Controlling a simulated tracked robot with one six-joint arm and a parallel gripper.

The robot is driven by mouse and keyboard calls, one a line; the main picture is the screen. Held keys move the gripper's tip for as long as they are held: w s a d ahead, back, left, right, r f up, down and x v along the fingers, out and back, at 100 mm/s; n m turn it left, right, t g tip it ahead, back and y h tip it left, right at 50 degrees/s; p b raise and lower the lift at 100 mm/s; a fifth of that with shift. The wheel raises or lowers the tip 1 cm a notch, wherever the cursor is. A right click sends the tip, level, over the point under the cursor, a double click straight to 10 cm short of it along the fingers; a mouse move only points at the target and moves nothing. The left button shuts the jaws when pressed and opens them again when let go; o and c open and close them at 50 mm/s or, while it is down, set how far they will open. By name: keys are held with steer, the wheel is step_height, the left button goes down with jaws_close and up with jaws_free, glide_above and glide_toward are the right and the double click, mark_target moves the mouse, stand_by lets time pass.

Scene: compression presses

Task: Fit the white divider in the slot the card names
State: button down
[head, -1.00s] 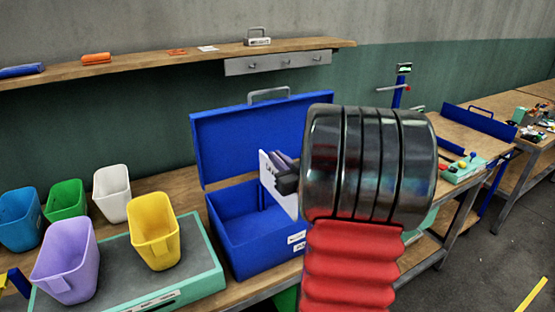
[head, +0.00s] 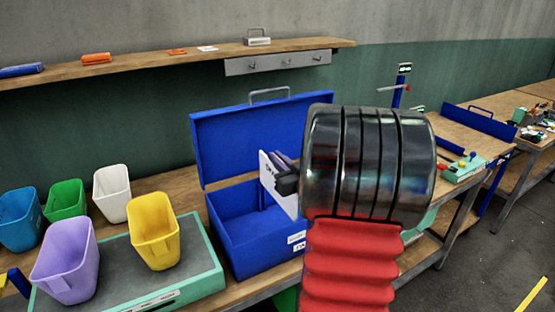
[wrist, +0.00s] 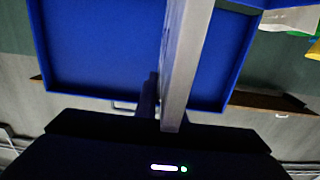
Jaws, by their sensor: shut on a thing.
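The white divider (head: 276,186) is an upright thin plate with dark lettering on its face. It also shows edge-on as a pale grey strip in the wrist view (wrist: 185,70). My gripper (head: 288,178) is shut on the divider near its upper part, partly hidden behind my wrist. The blue box (head: 225,240) stands open on the bench with its lid (head: 245,135) raised. The divider is at the box's right end; I cannot tell whether its lower edge is inside a slot. White labels (head: 297,237) are on the box front. No readable card shows.
Purple (head: 66,262), yellow (head: 153,235), white, green and blue bins stand left of the box, the yellow one on a green-edged tray (head: 205,280). A wooden shelf (head: 190,58) runs above. More benches lie to the right.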

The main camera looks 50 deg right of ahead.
steer(key=shift+f, duration=6.2)
stand_by(0.9)
steer(key=c, duration=1.8)
jaws_free()
steer(key=shift+f, duration=0.1)
